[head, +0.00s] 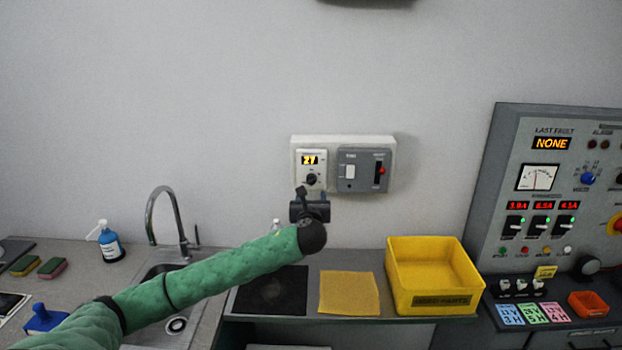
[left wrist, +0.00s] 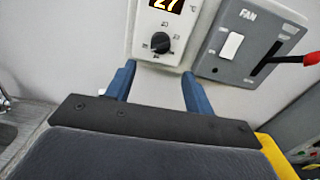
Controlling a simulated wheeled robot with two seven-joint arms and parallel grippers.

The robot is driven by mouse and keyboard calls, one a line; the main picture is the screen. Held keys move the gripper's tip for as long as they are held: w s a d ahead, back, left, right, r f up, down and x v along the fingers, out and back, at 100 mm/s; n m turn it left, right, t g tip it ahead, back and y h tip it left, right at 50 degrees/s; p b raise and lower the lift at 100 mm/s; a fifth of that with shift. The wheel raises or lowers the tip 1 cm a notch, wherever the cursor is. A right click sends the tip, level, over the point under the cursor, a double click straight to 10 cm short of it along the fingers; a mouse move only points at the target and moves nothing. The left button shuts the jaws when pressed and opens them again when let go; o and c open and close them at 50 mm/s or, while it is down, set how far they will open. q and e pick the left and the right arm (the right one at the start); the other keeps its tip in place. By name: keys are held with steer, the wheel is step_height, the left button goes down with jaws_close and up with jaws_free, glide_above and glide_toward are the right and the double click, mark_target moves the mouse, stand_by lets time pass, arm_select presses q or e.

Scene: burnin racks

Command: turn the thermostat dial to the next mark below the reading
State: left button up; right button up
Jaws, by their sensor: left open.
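The thermostat (head: 309,160) is a white panel on the wall with a lit orange display reading 27. Its black round dial (head: 311,179) sits below the display. In the left wrist view the dial (left wrist: 160,43) shows with printed numbers around it, too small to read surely. My left gripper (head: 312,195) is in front of the wall just below the dial. In the left wrist view its two blue fingers (left wrist: 158,85) are spread apart, open and empty, with the dial ahead between their lines and not touched. My right gripper is not in view.
A grey fan panel (head: 362,171) with a white switch and a red-tipped lever adjoins the thermostat on the right. Below are a yellow parts bin (head: 436,296), a yellow cloth (head: 349,293) and a sink tap (head: 168,220). A control rack (head: 515,200) stands at right.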

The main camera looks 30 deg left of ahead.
mark_target(311, 183)
arm_select(q)
steer(key=p+x, duration=0.1)
steer(key=x, duration=0.1)
steer(key=p+x, duration=0.1)
steer(key=x, duration=0.1)
steer(key=r+p+x, duration=0.1)
steer(key=x, duration=0.2)
steer(key=shift+s+a+p, duration=0.1)
steer(key=shift+a+p, duration=0.05)
steer(key=shift+p, duration=0.25)
steer(key=shift+w+a+f, duration=0.15)
steer(key=shift+w+a, duration=0.15)
steer(key=shift+w, duration=0.25)
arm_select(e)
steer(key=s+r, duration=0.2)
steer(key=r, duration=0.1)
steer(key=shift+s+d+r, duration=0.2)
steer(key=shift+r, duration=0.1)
